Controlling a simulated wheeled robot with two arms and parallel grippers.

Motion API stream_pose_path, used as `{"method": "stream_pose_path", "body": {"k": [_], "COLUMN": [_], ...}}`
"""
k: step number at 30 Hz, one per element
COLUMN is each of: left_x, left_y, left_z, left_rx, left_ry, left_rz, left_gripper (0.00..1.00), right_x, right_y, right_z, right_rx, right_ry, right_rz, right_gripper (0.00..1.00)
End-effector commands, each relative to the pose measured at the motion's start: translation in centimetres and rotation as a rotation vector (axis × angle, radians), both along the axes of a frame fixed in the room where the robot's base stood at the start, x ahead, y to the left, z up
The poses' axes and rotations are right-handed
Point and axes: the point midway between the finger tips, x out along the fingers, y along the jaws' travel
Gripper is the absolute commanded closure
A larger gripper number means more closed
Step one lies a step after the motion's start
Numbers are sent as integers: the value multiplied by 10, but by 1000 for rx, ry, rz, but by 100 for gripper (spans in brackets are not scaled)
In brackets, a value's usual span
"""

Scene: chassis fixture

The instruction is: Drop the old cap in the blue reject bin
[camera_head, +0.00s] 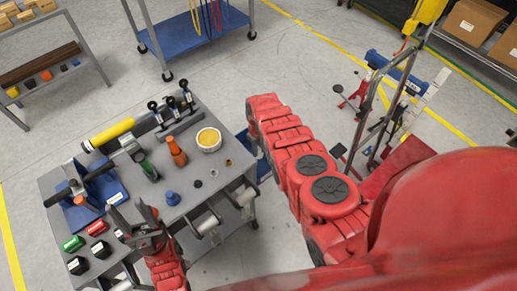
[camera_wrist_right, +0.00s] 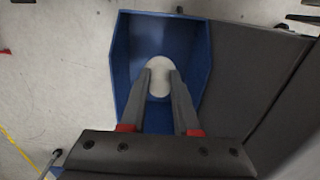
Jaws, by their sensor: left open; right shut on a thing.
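The blue reject bin (camera_wrist_right: 122,62) is open below my right gripper (camera_wrist_right: 160,75) in the right wrist view. That gripper is shut on a pale, rounded thing, apparently the old cap (camera_wrist_right: 158,83), and holds it over the bin's opening. The cap is partly hidden by the fingers. In the head view only a blue piece of the bin (camera_head: 263,168) shows beside the table, and the red right arm hides the right gripper. My left gripper (camera_head: 133,214) is open and empty near the table's front edge.
In the wrist view the dark table side (camera_wrist_right: 245,75) stands close right of the bin.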

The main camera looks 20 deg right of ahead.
Motion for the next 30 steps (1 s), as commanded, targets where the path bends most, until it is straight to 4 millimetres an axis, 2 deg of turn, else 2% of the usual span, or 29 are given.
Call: {"method": "stream_pose_path", "body": {"k": [1, 9, 10, 15, 24, 30], "left_x": [0, 0, 0, 0, 0, 0], "left_y": [0, 0, 0, 0, 0, 0], "left_z": [-5, -4, -4, -4, -3, 4], "left_rx": [0, 0, 0, 0, 0, 0], "left_ry": [0, 0, 0, 0, 0, 0], "left_rz": [0, 0, 0, 0, 0, 0], "left_gripper": [50, 50, 50, 50, 50, 50], "right_x": [0, 0, 0, 0, 0, 2], "right_y": [0, 0, 0, 0, 0, -1], "right_z": [-5, -3, -3, -3, -3, 10], "right_rx": [0, 0, 0, 0, 0, -1], "right_ry": [-1, -1, -1, 0, -1, 0], "right_rz": [0, 0, 0, 0, 0, -1], "right_gripper": [100, 100, 65, 35, 35, 35]}}
